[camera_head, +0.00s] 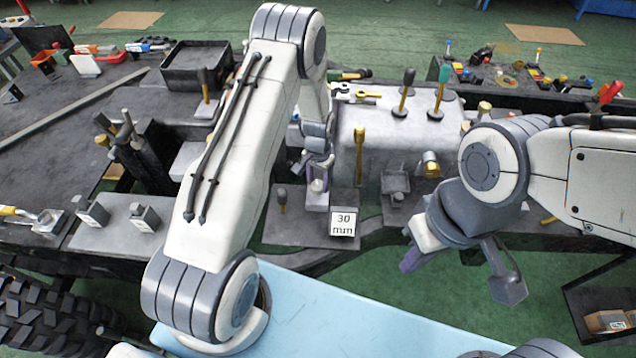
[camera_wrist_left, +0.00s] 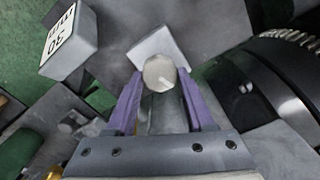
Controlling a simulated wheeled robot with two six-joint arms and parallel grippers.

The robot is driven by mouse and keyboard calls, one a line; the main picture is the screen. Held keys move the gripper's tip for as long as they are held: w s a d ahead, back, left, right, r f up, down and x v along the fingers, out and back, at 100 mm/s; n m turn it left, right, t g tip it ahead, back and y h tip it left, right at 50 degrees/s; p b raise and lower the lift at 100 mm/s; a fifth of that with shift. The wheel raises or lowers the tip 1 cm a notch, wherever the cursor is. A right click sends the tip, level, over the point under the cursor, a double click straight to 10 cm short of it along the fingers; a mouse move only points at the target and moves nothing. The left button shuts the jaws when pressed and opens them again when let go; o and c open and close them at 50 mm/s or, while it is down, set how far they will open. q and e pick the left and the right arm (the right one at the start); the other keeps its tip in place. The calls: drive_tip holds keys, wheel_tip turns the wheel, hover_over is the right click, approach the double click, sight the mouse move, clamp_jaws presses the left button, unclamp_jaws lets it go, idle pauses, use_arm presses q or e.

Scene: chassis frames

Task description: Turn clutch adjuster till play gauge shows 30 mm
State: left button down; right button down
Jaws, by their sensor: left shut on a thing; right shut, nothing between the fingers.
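The clutch adjuster is a round pale grey knob (camera_wrist_left: 158,73) with a light mark on its face. It sits between the purple fingers of my left gripper (camera_wrist_left: 160,95), which are shut on it. In the head view my left gripper (camera_head: 317,190) reaches down over the middle of the chassis, and its fingers hide most of the knob. The play gauge (camera_head: 343,223) is a small block just right of and nearer than that gripper, and its white face reads 30 mm. It also shows in the left wrist view (camera_wrist_left: 68,42), upside down. My right gripper (camera_head: 411,261) is shut and empty at the right.
A grey housing (camera_head: 385,135) with several levers stands behind the knob. A black tray (camera_head: 193,66) is at the back left. Tools lie on the dark bench surfaces at left and back right. A light blue surface (camera_head: 340,315) lies in front, and a tyre (camera_head: 48,318) at the front left.

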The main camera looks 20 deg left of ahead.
sight(318, 184)
use_arm(q)
drive_tip(key=shift+m, duration=0.6)
drive_tip(key=shift+c, duration=1.4)
unclamp_jaws()
drive_tip(key=shift+r, duration=0.15)
wheel_tip(318, 184, up, 10)
drive_tip(key=b, duration=0.2)
drive_tip(key=shift+r, duration=0.15)
